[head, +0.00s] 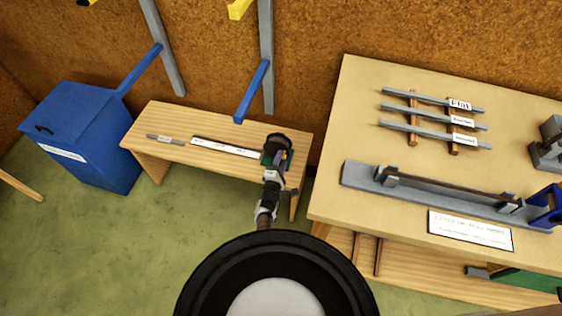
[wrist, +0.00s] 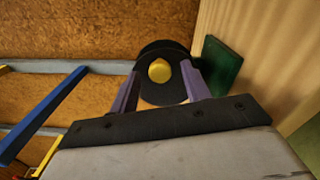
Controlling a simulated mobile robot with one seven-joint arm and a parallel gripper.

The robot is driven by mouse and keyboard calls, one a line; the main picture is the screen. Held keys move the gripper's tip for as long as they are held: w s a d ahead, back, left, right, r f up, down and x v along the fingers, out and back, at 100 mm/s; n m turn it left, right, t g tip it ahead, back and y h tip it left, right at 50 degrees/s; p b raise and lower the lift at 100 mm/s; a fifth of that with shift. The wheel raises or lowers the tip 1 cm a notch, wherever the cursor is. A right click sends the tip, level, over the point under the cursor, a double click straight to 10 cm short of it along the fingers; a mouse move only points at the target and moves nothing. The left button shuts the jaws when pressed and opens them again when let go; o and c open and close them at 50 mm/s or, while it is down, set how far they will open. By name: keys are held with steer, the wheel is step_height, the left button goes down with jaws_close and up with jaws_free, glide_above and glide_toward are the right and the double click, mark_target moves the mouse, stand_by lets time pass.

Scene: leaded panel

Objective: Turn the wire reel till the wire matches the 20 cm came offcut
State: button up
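The wire reel (wrist: 177,95) shows in the wrist view as a dark round body with a yellow hub or knob (wrist: 159,70) on its face. My gripper (wrist: 160,75) has its two purple fingers well apart, one on each side of the yellow knob, with a gap to it. I cannot tell whether the fingers touch the dark body. In the head view my gripper (head: 276,158) is at the right end of the low bench and hides most of the reel. The grey came offcut (head: 165,139) lies on that bench at the left. No wire can be made out.
A white strip (head: 227,147) lies on the low wooden bench (head: 185,115) between offcut and reel. A blue bin (head: 85,125) stands left. A larger table (head: 365,90) with labelled bars stands right. A green block (wrist: 220,67) is close to the right finger.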

steer(key=p+v, duration=0.3)
steer(key=v, duration=1.1)
steer(key=shift+w, duration=0.1)
stand_by(0.3)
